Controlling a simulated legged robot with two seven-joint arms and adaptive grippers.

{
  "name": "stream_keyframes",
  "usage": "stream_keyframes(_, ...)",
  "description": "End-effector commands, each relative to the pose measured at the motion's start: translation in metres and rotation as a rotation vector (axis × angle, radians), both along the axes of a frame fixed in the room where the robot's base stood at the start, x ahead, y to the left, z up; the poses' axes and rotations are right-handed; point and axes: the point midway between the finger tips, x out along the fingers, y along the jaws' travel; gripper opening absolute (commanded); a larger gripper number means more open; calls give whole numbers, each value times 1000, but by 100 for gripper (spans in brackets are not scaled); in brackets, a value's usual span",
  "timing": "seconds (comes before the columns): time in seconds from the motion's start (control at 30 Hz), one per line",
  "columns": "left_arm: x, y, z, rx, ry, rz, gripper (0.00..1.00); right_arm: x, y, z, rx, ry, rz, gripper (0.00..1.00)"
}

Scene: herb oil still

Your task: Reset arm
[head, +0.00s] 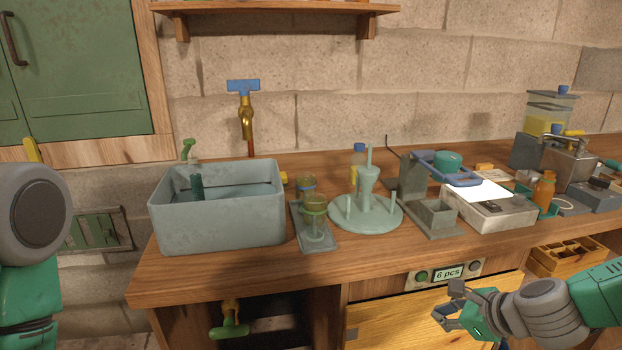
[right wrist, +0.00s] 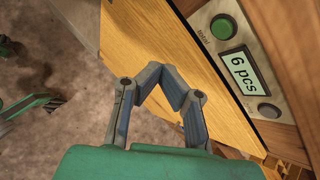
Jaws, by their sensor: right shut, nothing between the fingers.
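My right gripper (head: 447,303) is in front of the counter at the lower right of the head view, near the yellow wooden drawer front (head: 415,315). In the right wrist view the right gripper's (right wrist: 168,80) fingertips meet, and nothing is between them. The drawer front (right wrist: 155,45) lies beyond the fingers there. My left arm shows at the left edge of the head view, but its gripper is out of view.
On the wooden counter (head: 290,265) stand a grey water basin (head: 215,228), a green round stand (head: 365,215) and a white device (head: 490,212). A panel reading "6 pcs" (head: 445,274) is on the counter's front.

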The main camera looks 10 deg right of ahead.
Motion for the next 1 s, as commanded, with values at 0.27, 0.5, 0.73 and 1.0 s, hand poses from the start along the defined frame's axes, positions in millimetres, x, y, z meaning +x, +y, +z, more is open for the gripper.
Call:
stream_keyframes(0.27,0,0,0,0,0,0,100,-98,50,-90,-502,66,696,0)
stream_keyframes(0.5,0,0,0,0,0,0,100,-204,50,-145,-881,52,1503,0)
stream_keyframes(0.73,0,0,0,0,0,0,100,-261,33,-161,-1039,-19,2061,0)
stream_keyframes(1.0,0,0,0,0,0,0,100,-272,28,-162,-1067,-49,2205,0)
